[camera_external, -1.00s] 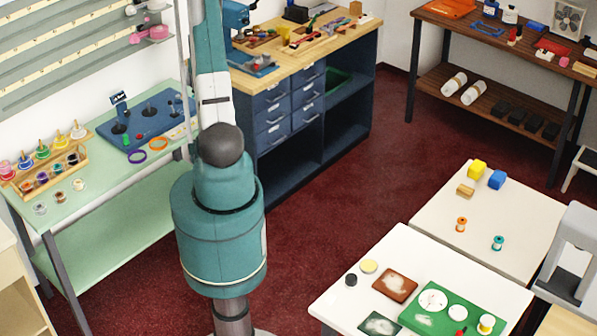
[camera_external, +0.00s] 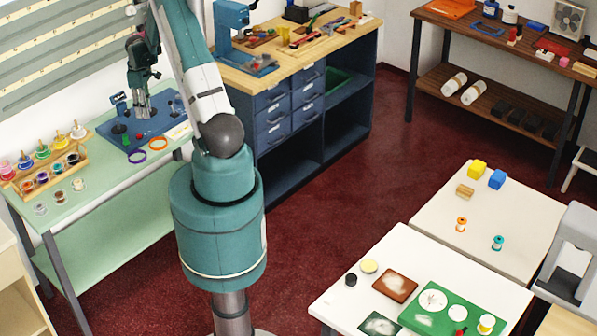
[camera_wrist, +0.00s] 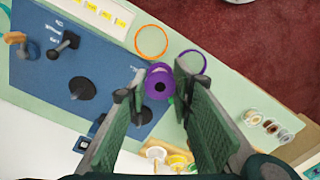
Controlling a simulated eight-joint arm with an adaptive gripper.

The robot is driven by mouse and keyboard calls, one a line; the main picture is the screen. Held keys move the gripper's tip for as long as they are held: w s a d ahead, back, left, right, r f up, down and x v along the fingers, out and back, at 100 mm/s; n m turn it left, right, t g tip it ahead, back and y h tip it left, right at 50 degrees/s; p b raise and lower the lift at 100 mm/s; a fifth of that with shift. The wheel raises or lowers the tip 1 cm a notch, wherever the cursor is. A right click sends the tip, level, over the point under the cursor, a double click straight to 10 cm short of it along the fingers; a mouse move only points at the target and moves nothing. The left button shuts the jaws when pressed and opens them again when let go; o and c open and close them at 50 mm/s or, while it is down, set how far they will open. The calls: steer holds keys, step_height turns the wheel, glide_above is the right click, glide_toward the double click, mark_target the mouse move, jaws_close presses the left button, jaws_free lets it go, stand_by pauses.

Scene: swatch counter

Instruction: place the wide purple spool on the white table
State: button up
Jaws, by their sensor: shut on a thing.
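The wide purple spool (camera_wrist: 158,83) is between the fingers of my gripper (camera_wrist: 160,90) in the wrist view, and the gripper is shut on it. In the outside view my gripper (camera_external: 142,112) points down over the blue board on the green table at the left; I cannot make out the spool there. Whether it is clear of the board I cannot tell. Two white-topped tables stand at the right: a rear one (camera_external: 520,222) with an orange spool (camera_external: 461,224), a teal spool (camera_external: 497,243) and blocks, and a front one (camera_external: 335,296) with mats and discs.
The blue board (camera_external: 172,126) has dark posts. A purple ring (camera_external: 137,156) and an orange ring (camera_external: 157,143) lie beside it. A wooden rack (camera_external: 45,172) of spools stands at the left. The rear white table has bare room around its spools. Red floor lies between.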

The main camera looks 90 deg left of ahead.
steer(key=s+d+f+b, duration=0.2)
steer(key=s+d+b, duration=0.6)
steer(key=s+d, duration=0.25)
steer(key=b, duration=1.2)
glide_above(102, 178)
step_height(102, 178, down, 3)
steer(key=shift+f+m, duration=0.15)
steer(key=shift+m, duration=0.15)
steer(key=shift+f+b, duration=0.6)
steer(key=shift+f, duration=2.5)
steer(key=shift+f, duration=1.9)
steer(key=shift+f+b, duration=0.15)
steer(key=shift+b, duration=0.25)
